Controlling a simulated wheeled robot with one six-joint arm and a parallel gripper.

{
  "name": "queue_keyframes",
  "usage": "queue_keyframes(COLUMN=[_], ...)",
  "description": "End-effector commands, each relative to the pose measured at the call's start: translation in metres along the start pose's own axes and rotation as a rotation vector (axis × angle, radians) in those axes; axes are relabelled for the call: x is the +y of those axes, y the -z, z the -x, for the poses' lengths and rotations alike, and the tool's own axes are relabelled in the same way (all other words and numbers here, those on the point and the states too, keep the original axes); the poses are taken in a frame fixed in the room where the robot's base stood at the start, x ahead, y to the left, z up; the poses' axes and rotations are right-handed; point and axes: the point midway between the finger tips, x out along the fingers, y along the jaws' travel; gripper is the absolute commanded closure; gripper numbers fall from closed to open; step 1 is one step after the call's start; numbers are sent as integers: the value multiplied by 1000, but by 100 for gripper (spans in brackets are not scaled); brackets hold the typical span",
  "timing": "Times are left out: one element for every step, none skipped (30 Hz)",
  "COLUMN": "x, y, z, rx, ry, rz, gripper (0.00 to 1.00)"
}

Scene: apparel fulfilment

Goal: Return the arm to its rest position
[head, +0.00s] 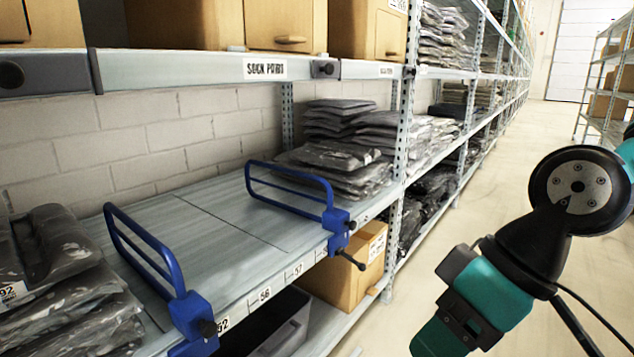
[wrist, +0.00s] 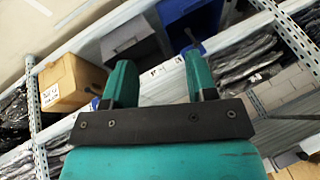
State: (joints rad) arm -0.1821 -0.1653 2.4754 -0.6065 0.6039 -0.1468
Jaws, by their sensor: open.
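My gripper (wrist: 157,85) shows in the wrist view as two teal fingers set apart on a black bar, with nothing between them. It is open. In the head view my teal and black arm is at the right, over the aisle and clear of the shelf. The fingertips are not visible in the head view.
A shelf (head: 205,212) with two blue dividers (head: 290,190) has bare space between stacks of grey bagged garments (head: 340,140). A cardboard box (head: 352,268) and a dark bin (head: 280,335) stand below. The aisle floor (head: 500,190) is clear; another rack (head: 610,85) stands far right.

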Motion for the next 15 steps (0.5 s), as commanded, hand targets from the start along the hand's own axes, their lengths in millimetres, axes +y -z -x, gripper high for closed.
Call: queue_keyframes(x=[-11,-15,-20,-23,-25,-28,-30,-32,-35,-37,-40,-43,-46,-49,-53], y=[-13,-21,-33,-41,-47,-38,-35,-33,-30,-27,-25,-21,-18,-15,-10], z=[12,15,20,24,29,41,46,52,60,66,72,81,88,96,107], rx=[-35,-57,-85,-104,-120,-116,-116,-116,-115,-115,-115,-114,-114,-114,-113], ry=[-27,-44,-67,-85,-98,-94,-92,-92,-91,-91,-91,-91,-91,-91,-90], rz=[-29,-53,-85,-109,-130,-130,-130,-130,-129,-129,-128,-128,-128,-127,-127], gripper=[48,48,48,48,48,48,48,48,48,48,48,48,48,48,48])
